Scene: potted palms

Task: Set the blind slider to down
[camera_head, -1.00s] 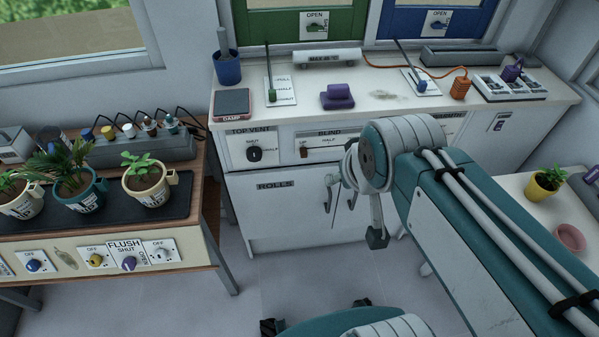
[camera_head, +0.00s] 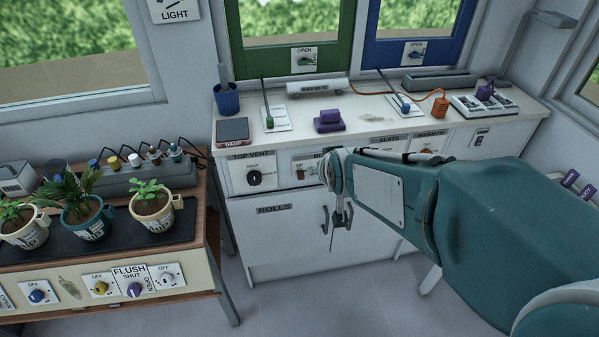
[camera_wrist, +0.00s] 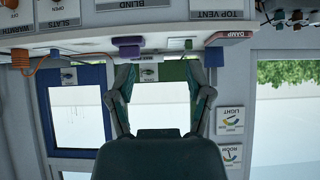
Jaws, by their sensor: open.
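The blind slider (camera_head: 300,174) is a small brown knob at the left end of its white panel on the front of the white cabinet. The arm hides the panel's right part, including most of the BLIND label. In the upside-down wrist view the BLIND label (camera_wrist: 133,5) shows at the top edge, but the knob is out of frame. My gripper (camera_head: 341,218) hangs in front of the cabinet, below and right of the knob in the picture, apart from it. In the wrist view my gripper (camera_wrist: 163,76) is open, with nothing between its fingers.
A TOP VENT dial (camera_head: 254,178) is left of the blind panel; a SLATS panel (camera_head: 384,143) is to the right. On the counter stand a purple block (camera_head: 328,121) and upright levers. The plant bench (camera_head: 205,235) is at the left. Floor is clear before the cabinet.

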